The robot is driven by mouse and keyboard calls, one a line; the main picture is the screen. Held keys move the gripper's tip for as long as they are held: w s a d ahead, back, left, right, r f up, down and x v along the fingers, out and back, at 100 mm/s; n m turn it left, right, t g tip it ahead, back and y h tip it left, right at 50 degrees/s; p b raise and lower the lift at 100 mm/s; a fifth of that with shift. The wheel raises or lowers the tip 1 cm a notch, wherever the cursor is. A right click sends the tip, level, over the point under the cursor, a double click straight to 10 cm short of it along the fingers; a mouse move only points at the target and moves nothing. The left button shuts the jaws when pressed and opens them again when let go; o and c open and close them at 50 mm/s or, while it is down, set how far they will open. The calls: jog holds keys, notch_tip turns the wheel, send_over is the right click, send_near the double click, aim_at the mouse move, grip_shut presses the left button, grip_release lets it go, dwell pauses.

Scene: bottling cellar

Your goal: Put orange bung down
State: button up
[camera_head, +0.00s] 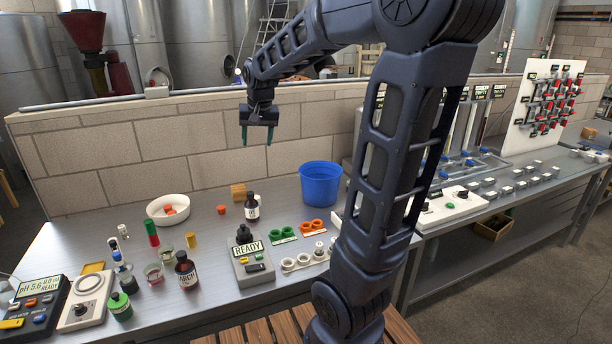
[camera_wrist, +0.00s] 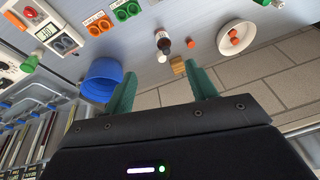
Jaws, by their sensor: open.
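My gripper (camera_head: 257,140) is high above the back of the bench, with its two green fingers apart and nothing between them; the fingers also show in the wrist view (camera_wrist: 160,78). A small orange bung (camera_head: 221,210) stands alone on the bench, left of a dark bottle with a white label (camera_head: 252,207). The bung also shows in the wrist view (camera_wrist: 191,43), between the bottle (camera_wrist: 163,42) and a white bowl (camera_wrist: 222,44). The bowl (camera_head: 153,213) holds orange pieces (camera_head: 169,210). My gripper is well clear of the bung.
A blue bucket (camera_head: 320,184) stands right of the bottle, and a wooden block (camera_head: 238,191) behind it. A block wall (camera_head: 130,153) runs along the bench's back. Bottles and instruments crowd the front left.

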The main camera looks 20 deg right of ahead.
jog(key=s+d+f+n, duration=0.1)
jog(key=s+d+f, duration=0.1)
jog(key=s, duration=0.9)
jog(key=s+d+f+n+t, duration=0.1)
jog(key=s+d, duration=0.3)
jog(key=s, duration=0.7)
jog(key=shift+s+d+f+h, duration=0.25)
jog(key=shift+d+f+h, duration=0.05)
jog(key=shift+d+f, duration=0.05)
